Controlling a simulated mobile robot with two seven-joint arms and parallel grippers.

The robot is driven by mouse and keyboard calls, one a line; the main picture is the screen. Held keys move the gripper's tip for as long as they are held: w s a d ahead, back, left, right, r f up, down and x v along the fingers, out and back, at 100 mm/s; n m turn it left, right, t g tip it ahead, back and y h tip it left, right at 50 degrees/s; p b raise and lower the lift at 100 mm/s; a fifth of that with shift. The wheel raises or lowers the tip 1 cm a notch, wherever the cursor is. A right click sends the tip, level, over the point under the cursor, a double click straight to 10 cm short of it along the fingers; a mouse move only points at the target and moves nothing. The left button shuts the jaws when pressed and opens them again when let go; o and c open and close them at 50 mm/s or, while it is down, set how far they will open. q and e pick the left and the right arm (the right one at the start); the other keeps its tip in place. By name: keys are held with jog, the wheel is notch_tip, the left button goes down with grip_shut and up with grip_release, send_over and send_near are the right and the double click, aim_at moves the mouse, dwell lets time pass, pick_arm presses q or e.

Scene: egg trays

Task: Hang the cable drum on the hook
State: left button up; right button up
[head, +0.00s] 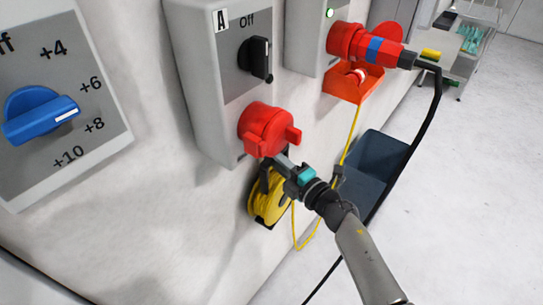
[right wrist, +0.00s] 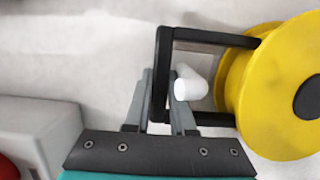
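The cable drum (head: 266,207) is yellow with a black frame and handle. It hangs upright beside the wall in the head view, below the red socket. In the right wrist view the yellow drum (right wrist: 275,90) is at the right, its black handle (right wrist: 162,60) reaching left between my fingers. My right gripper (right wrist: 162,95) is shut on that handle; in the head view the gripper (head: 282,162) partly covers it. A white round peg (right wrist: 190,86), apparently the hook, shows within the handle's opening; I cannot tell how deep it sits. My left gripper is not in view.
A grey switch box (head: 205,80) with a red socket (head: 266,130) is just above the drum. A red plug (head: 365,45) with a black cable sticks out at upper right. A blue-grey bin (head: 375,165) and yellow cable (head: 350,140) are to the right. Floor beyond is clear.

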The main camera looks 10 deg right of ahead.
jog(key=shift+o, duration=1.4)
jog(key=shift+s+d+f+h, duration=0.25)
jog(key=shift+d+f+h, duration=0.15)
jog(key=shift+d+f, duration=0.35)
jog(key=shift+o, duration=0.3)
jog(key=shift+s, duration=0.3)
jog(key=r+v, duration=0.1)
jog(key=v, duration=1.2)
jog(key=shift+s+y, duration=0.4)
jog(key=s+d+f+m+g+h, duration=0.1)
jog(key=s+f+m+g+h, duration=0.2)
jog(key=f+m, duration=0.7)
jog(key=s+d+f+m+g+h, duration=0.2)
jog(key=s+f+m+h, duration=0.15)
jog(key=f, duration=1.25)
jog(key=s+a+f+m+g, duration=0.1)
jog(key=s+f+m+g, duration=0.1)
jog(key=s+f, duration=0.3)
jog(key=s+a+f+m+g+h, duration=0.1)
jog(key=s+f+m+g, duration=0.2)
jog(key=s, duration=1)
jog(key=s+a+f+m+g, duration=0.1)
jog(key=s+f+m+g, duration=0.1)
jog(key=s+f+g, duration=0.3)
jog(key=s+f, duration=0.4)
jog(key=shift+a, duration=0.2)
jog(key=shift+w+h, duration=0.1)
jog(key=shift+h, duration=0.15)
